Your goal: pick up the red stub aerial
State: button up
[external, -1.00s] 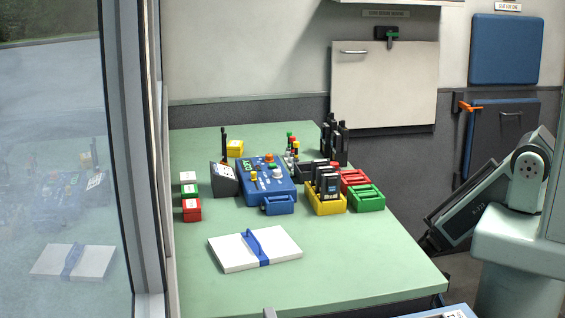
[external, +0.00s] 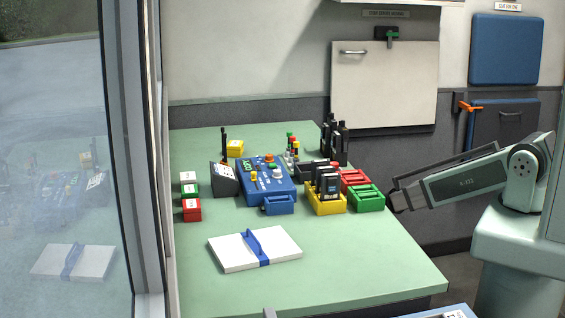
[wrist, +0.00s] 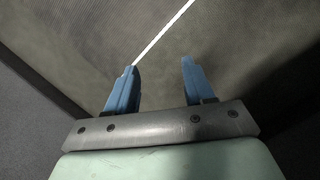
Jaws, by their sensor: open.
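A small cluster of upright stubs (external: 292,146) with red, green and yellow parts stands at the back of the green table, behind the blue control box. The red stub aerial appears to be among them, but they are too small to tell apart surely. My gripper (wrist: 157,72) shows in the wrist view with two blue fingers apart and nothing between them. In the external view my arm's dark end is by the table's right edge, well right of the cluster; its fingers cannot be made out there.
The green table (external: 340,270) is clear at front right. A blue control box (external: 266,182), yellow crate (external: 325,207) with black radios, green crate (external: 367,199) and red crate (external: 354,179) crowd the middle. More black radios (external: 334,142) stand behind. A white binder (external: 225,255) lies in front.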

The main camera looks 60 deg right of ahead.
jog(key=w+d+r+t+h, duration=0.1)
jog(key=w+d+r+t, duration=0.1)
jog(key=w+d+r, duration=0.75)
jog(key=w+d+r+n+t+h, duration=0.1)
jog(key=w+d+r+h, duration=0.1)
jog(key=w+d+r, duration=0.8)
jog(key=w+d+r+n+t+h, duration=0.15)
jog(key=w+d+r, duration=0.35)
jog(key=d+r, duration=0.85)
notch_tip(320, 180, up, 17)
jog(key=n+g+y, duration=0.2)
jog(key=n+y, duration=0.4)
jog(key=n, duration=1.1)
send_over(292, 142)
jog(key=w, duration=0.1)
jog(key=shift+d+r+h, duration=0.15)
jog(key=shift+d+h, duration=0.1)
jog(key=shift+d, duration=0.15)
notch_tip(292, 142, down, 8)
jog(key=shift+d+r, duration=0.1)
jog(key=shift+s+f, duration=0.2)
jog(key=shift+f, duration=2.45)
grip_shut()
